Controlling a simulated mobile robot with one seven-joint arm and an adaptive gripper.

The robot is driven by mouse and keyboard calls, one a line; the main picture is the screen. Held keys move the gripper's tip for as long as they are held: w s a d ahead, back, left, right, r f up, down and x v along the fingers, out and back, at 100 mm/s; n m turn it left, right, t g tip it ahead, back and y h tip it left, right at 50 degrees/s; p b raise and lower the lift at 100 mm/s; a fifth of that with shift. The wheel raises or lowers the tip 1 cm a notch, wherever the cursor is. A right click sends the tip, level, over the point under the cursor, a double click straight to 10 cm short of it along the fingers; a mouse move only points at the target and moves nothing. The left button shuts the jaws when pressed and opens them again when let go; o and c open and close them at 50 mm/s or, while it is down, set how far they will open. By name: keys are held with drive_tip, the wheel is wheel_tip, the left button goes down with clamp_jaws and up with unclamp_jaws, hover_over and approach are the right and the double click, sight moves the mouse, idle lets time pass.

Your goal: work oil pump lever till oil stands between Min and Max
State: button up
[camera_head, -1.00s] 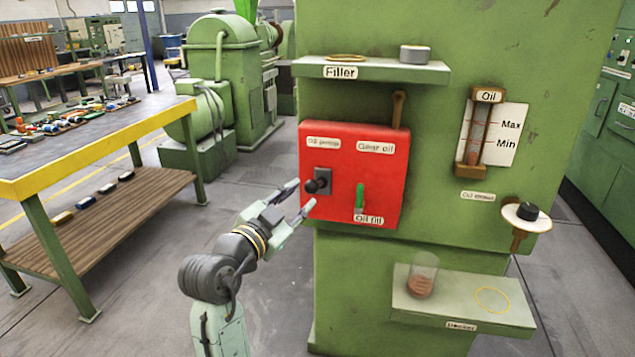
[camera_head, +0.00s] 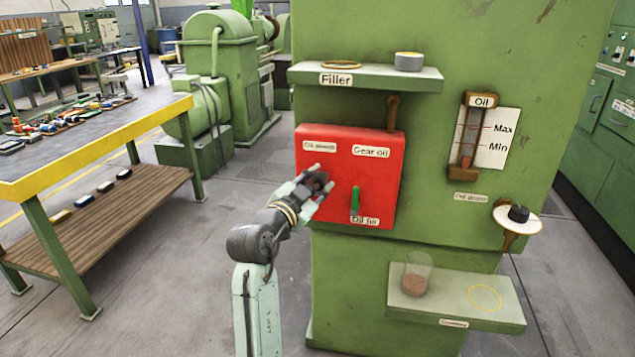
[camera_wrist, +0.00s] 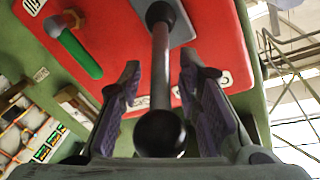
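The oil pump lever, a grey rod with a black ball knob (camera_wrist: 160,133), stands out from a grey plate on the red panel (camera_head: 380,185). My gripper (camera_head: 318,180) is at this lever, at the panel's left side. In the wrist view my gripper (camera_wrist: 160,85) is open, with one finger on each side of the rod and knob; gaps show on both sides. In the head view the gripper mostly hides the lever. The oil gauge (camera_head: 466,140) has a brown frame, a glass tube and a card marked Max and Min.
A green-handled valve (camera_head: 355,200) sits right of the lever. The filler shelf (camera_head: 310,75) juts out above, holding a grey tin (camera_head: 408,61). A lower shelf (camera_head: 450,312) holds a glass beaker (camera_head: 416,274). A yellow-edged workbench (camera_head: 100,155) stands left, with open floor between.

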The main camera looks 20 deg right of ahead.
clamp_jaws()
idle(0.7)
